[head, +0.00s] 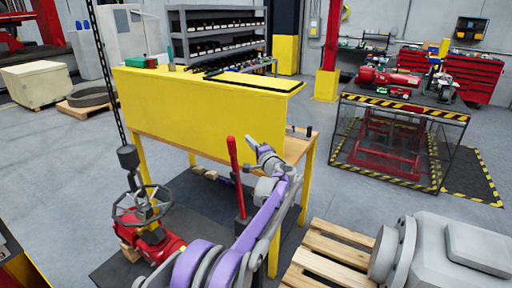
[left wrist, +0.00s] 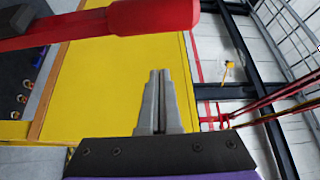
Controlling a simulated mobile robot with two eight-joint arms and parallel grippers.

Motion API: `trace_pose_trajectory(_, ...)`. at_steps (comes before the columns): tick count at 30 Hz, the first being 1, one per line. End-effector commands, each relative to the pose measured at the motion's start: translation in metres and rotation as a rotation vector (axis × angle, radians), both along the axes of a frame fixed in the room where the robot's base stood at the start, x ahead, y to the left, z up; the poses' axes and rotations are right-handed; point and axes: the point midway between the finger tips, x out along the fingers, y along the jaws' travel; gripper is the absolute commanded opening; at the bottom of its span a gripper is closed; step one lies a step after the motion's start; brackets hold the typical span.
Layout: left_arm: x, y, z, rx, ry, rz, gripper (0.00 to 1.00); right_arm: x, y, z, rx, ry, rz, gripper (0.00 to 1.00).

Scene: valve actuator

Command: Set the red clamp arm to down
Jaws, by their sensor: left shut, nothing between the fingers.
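The red clamp arm (head: 233,165) stands close to upright in the head view, on a dark post in front of the yellow panel. In the left wrist view the red clamp arm (left wrist: 150,16) crosses the top left, its thick rounded end near the top centre. My left gripper (head: 251,141) is just right of the clamp arm's upper part in the head view. In the left wrist view my left gripper (left wrist: 158,74) is shut and empty, with a visible gap between its tips and the clamp arm. My right gripper is not in view.
A yellow panel (head: 195,110) stands on the workbench behind the clamp arm. A red valve (head: 158,245) with a grey handwheel (head: 143,205) is at lower left. A wooden pallet (head: 325,262) and a grey machine (head: 440,250) are at lower right. Open floor lies beyond the bench.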

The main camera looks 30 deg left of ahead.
Motion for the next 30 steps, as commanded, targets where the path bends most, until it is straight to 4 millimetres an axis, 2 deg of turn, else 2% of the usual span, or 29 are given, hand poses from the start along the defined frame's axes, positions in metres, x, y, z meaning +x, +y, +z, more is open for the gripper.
trace_pose_trajectory(2,0.003,0.009,0.003,0.000,-0.001,0.001,0.00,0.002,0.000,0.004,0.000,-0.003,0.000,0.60)
trace_pose_trajectory(6,-0.018,0.014,-0.003,0.000,0.000,0.001,0.00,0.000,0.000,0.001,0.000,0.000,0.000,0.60)
trace_pose_trajectory(12,-0.032,0.018,-0.005,-0.001,0.001,0.000,0.00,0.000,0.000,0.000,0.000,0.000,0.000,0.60)
trace_pose_trajectory(25,-0.035,0.018,-0.005,-0.001,-0.003,0.000,0.00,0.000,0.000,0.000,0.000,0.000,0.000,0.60)
trace_pose_trajectory(30,-0.048,0.019,-0.008,-0.002,-0.032,0.000,0.00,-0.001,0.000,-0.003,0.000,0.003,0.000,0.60)
